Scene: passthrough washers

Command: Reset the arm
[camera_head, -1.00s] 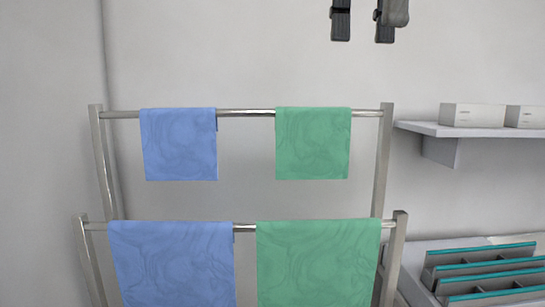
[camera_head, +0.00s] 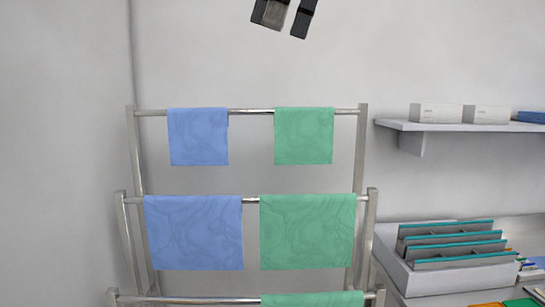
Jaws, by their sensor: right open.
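My right gripper (camera_head: 284,18) is at the top edge of the head view, above the towel rack. Its two dark fingers are apart with nothing between them, and the arm behind it is out of the picture. It does not touch the rack or any towel. My left gripper is not in view.
A metal rack (camera_head: 360,150) holds blue towels (camera_head: 198,136) and green towels (camera_head: 304,135) on its bars. At right, a wall shelf (camera_head: 450,127) bears white boxes (camera_head: 437,113). Below it, a divided grey tray (camera_head: 440,276) stands on a counter. The wall above the rack is bare.

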